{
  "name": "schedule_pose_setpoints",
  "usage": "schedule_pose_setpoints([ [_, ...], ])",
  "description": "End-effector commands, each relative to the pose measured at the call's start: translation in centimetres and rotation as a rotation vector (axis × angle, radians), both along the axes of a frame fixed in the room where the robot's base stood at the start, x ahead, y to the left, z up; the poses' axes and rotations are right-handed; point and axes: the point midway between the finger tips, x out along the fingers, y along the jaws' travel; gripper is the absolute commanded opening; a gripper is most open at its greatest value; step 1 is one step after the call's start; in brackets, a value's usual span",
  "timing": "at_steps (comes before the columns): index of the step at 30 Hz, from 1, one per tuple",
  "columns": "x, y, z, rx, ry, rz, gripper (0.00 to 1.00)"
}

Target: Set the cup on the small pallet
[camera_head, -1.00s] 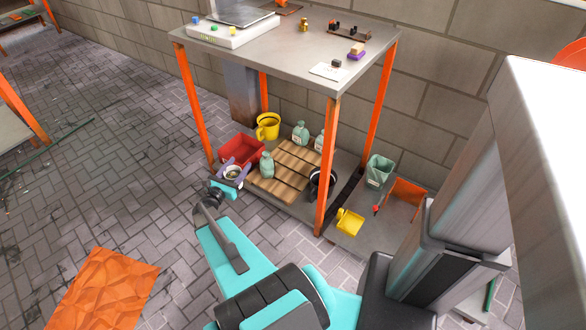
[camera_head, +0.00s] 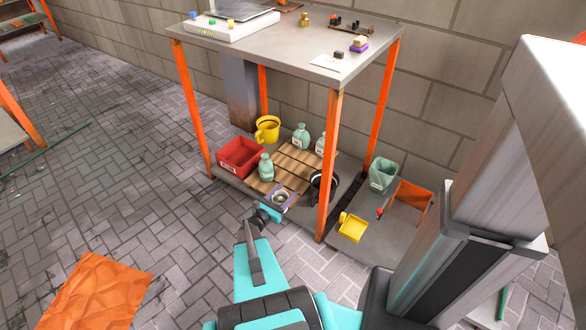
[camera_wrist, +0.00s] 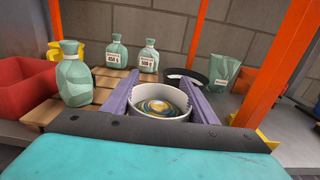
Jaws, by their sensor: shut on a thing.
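A small white cup (camera_wrist: 160,115) with a swirled, coloured inside is upright between the two purple fingers of my gripper (camera_wrist: 158,94). My gripper is shut on it. In the head view the cup (camera_head: 281,197) shows at the tip of my gripper (camera_head: 279,200), over the front right part of the small wooden pallet (camera_head: 297,174). The pallet's slats also show in the wrist view (camera_wrist: 105,80). The cup's underside is hidden, so I cannot tell whether it touches the pallet.
Several pale green bottles (camera_head: 265,167) stand on the pallet. A black pot (camera_head: 318,186) is right of the cup, near an orange table leg (camera_head: 329,170). A red bin (camera_head: 240,156) and yellow mug (camera_head: 267,129) stand at left. The grey tabletop (camera_head: 300,55) is overhead.

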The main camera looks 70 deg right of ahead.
Motion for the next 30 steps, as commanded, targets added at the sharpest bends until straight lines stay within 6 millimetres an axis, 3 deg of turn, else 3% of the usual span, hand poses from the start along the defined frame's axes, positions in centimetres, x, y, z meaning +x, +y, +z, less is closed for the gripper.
schedule_pose_setpoints([
  [6,0.1,-0.2,0.0,-0.001,0.000,0.000,0.24],
  [11,0.3,-1.6,-0.3,0.000,-0.001,0.000,0.24],
  [30,1.1,-11.9,-1.3,-0.001,-0.001,-0.001,0.24],
])
